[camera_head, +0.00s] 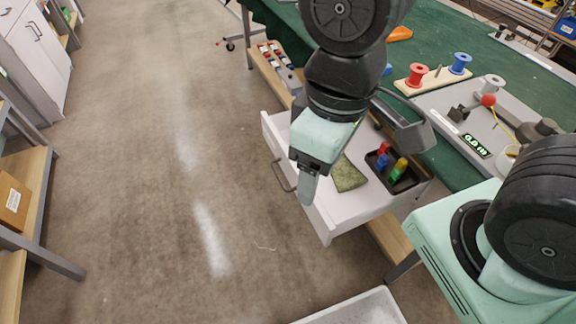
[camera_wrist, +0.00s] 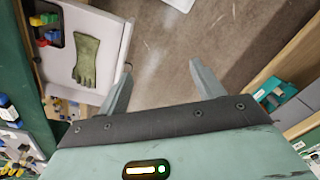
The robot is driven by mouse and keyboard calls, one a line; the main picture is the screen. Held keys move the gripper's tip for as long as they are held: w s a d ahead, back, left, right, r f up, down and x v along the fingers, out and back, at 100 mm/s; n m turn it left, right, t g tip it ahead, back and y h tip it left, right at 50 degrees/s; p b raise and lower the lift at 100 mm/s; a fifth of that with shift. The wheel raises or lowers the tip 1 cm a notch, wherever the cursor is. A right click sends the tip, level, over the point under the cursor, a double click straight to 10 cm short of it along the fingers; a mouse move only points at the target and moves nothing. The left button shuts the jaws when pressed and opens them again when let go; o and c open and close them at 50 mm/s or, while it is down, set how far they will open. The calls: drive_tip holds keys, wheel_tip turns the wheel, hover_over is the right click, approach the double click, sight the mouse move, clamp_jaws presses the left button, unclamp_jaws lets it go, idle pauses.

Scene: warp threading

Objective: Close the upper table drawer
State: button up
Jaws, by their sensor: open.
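The upper table drawer (camera_head: 322,212) is white and stands pulled out from under the green-topped table (camera_head: 440,52). Its grey bar handle (camera_head: 281,176) is on the front panel, which faces left in the head view. Inside the drawer are a green glove (camera_head: 347,176) and a black tray (camera_head: 408,178) with small coloured items. The drawer (camera_wrist: 102,30) also shows at the upper left of the wrist view. My gripper (camera_head: 307,188) is at the drawer's front panel in the head view, pointing down. In the wrist view its two fingers (camera_wrist: 160,82) are apart with nothing between them.
A wooden shelf (camera_head: 268,70) with small parts lies under the table. A white bin (camera_head: 360,308) stands on the floor at the bottom. Shelving (camera_head: 22,160) and white cabinets (camera_head: 35,50) line the left side. The floor (camera_head: 150,190) left of the drawer is clear.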

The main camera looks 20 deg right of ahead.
drive_tip(key=w+a+f+n+b, duration=0.1)
drive_tip(key=w, duration=0.1)
drive_tip(key=w+a+f+n+b, duration=0.1)
drive_tip(key=w, duration=0.1)
drive_tip(key=w+a+f+g+h+b, duration=0.1)
drive_tip(key=w+a+f, duration=0.1)
drive_tip(key=w, duration=0.1)
drive_tip(key=shift+n+b, duration=0.35)
drive_tip(key=shift+n, duration=0.05)
clamp_jaws()
drive_tip(key=w+a+f+n+t+h+b, duration=0.1)
drive_tip(key=w+a+f+n+h+b, duration=0.3)
drive_tip(key=w+f, duration=0.7)
drive_tip(key=w+a+f+n+t+h+b, duration=0.1)
drive_tip(key=w+f+n+h+b, duration=0.4)
drive_tip(key=w+f, duration=0.65)
drive_tip(key=shift+m, duration=0.4)
drive_tip(key=shift+w+d+f+b, duration=0.4)
drive_tip(key=shift+d+f, duration=0.5)
drive_tip(key=shift+d, duration=0.9)
drive_tip(key=shift+w+d+f+b, duration=0.2)
drive_tip(key=shift+w+d+f, duration=0.5)
drive_tip(key=shift+d, duration=1.15)
drive_tip(key=shift+w+d+f+b, duration=0.3)
drive_tip(key=shift+d+f, duration=0.75)
drive_tip(key=shift+d, duration=0.75)
